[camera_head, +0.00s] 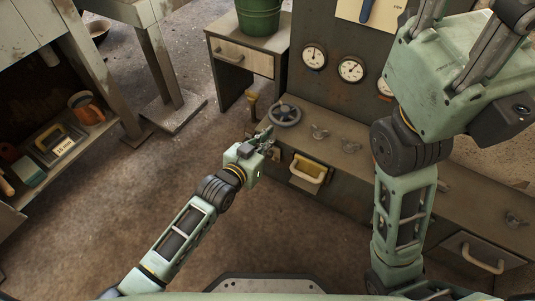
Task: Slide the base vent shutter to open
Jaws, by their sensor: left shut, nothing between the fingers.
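The grey machine cabinet (345,190) stands right of centre. My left gripper (265,137) is shut and empty, close to the cabinet's left front edge, just left of the yellow opening and below the handwheel. I cannot tell whether it touches the cabinet. My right gripper (465,50) is raised at the top right, its fingertips cut off by the frame edge.
Round gauges (351,70) are on the upright panel. A drawer unit (243,57) with a green bucket (258,17) stands behind. A shelf bench is at left; the floor between is clear.

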